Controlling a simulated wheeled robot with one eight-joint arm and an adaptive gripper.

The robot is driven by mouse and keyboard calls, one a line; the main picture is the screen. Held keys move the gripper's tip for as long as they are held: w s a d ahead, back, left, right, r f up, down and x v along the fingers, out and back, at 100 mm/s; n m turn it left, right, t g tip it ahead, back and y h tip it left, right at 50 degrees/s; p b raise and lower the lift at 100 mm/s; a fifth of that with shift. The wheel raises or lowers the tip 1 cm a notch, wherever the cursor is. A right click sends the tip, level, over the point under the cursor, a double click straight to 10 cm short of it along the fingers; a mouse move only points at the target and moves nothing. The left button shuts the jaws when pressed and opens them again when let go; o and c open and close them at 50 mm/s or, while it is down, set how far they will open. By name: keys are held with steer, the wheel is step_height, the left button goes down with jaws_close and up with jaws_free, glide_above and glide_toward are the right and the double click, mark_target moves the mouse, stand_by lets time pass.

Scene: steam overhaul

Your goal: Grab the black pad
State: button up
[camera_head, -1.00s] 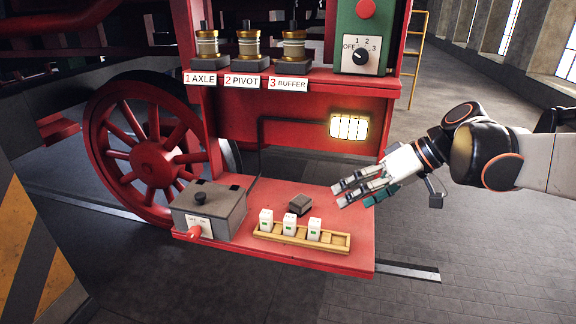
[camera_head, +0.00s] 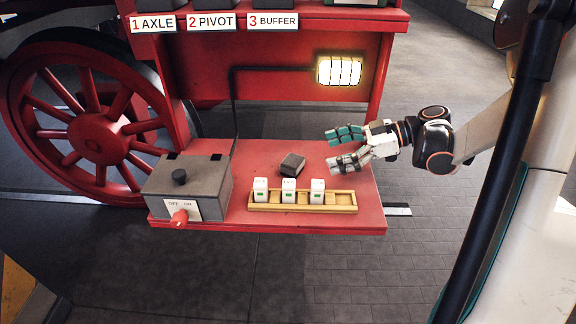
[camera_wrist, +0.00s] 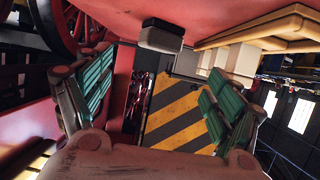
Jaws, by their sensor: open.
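The black pad (camera_head: 292,164) is a small dark block lying on the red shelf (camera_head: 262,205), behind the wooden tray. My gripper (camera_head: 338,149) is open and empty, to the right of the pad and apart from it, with its fingers pointing left toward it. In the wrist view the pad (camera_wrist: 162,36) shows near the top middle, with a dark upper part and a paler grey part. My gripper's two green-padded fingers (camera_wrist: 155,105) stand wide apart there, below the pad in the picture.
A wooden tray (camera_head: 342,198) with three white blocks (camera_head: 289,190) lies in front of the pad. A grey switch box (camera_head: 190,186) with a red lever stands at the shelf's left. A lit lamp (camera_head: 339,70) is on the red panel behind. The shelf's right part is bare.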

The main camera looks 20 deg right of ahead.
mark_target(297, 160)
steer(key=b+x, duration=0.2)
steer(key=x, duration=0.8)
steer(key=shift+w, duration=0.1)
steer(key=c, duration=1.2)
